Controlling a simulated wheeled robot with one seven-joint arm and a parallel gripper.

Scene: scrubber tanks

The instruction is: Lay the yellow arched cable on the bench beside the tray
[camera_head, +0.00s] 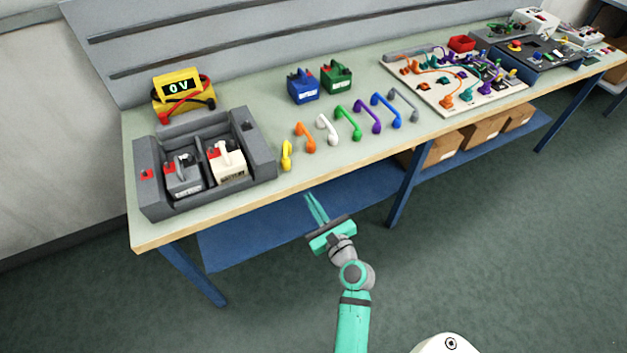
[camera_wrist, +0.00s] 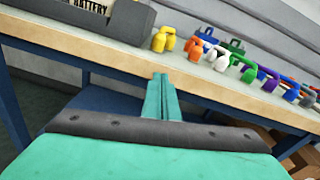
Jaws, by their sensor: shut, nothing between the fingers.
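The yellow arched cable (camera_head: 287,156) lies on the bench (camera_head: 262,202), just right of the grey tray (camera_head: 262,160) and near the bench's front edge. It also shows in the wrist view (camera_wrist: 163,40), above my fingertips. The tray holds a grey battery and a white battery (camera_head: 226,163). My gripper (camera_head: 312,202) is in front of the bench edge, apart from the cable and lower in the picture. Its two fingers (camera_wrist: 160,77) are together and hold nothing.
A row of arched cables runs right from the yellow one: orange (camera_head: 305,136), white (camera_head: 326,128), green, purple, blue and grey. A yellow meter (camera_head: 180,93) and blue and green batteries (camera_head: 336,76) stand behind. A wiring board (camera_head: 440,90) lies right. A blue shelf (camera_head: 290,235) is below.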

